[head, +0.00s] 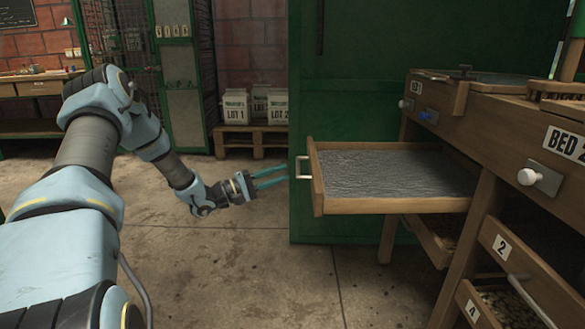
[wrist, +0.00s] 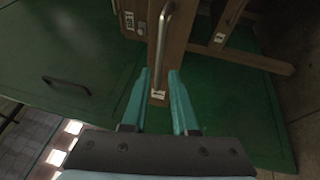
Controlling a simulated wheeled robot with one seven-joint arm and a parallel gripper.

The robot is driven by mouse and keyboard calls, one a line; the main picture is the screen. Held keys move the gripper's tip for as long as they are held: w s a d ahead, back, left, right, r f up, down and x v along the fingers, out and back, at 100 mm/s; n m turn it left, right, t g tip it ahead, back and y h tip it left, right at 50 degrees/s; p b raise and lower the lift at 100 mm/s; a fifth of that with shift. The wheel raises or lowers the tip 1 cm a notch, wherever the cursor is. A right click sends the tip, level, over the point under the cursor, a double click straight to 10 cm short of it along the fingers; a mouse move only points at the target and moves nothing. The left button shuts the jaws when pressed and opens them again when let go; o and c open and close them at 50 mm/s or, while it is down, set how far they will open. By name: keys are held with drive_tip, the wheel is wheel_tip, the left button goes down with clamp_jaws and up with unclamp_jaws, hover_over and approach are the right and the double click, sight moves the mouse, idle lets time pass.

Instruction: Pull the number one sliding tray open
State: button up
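A shallow wooden tray (head: 395,205) with a grey, rough-textured bottom stands pulled far out of the bench at the right in the head view. Its pale bar handle (head: 299,168) is on the front facing my gripper; I cannot read a number on that front. My gripper (head: 287,173) is just left of the handle, with a small gap. In the wrist view my gripper (wrist: 159,74) has its two teal fingers apart with nothing held. A metal bar handle (wrist: 163,45) on a wooden front lies beyond the fingertips, in line with the gap between them.
The bench (head: 480,115) has a "BED" label and a white knob (head: 527,177). Drawers marked 2 (head: 502,247) and 4 (head: 473,312) are below. A green cabinet (head: 365,70) stands behind the tray. A pallet (head: 250,140) with lot boxes is at the back. The floor left of the tray is clear.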

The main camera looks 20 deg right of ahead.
drive_tip(key=shift+a+f, duration=0.25)
drive_tip(key=shift+a, duration=0.9)
drive_tip(key=shift+a+f, duration=0.2)
drive_tip(key=shift+a, duration=0.9)
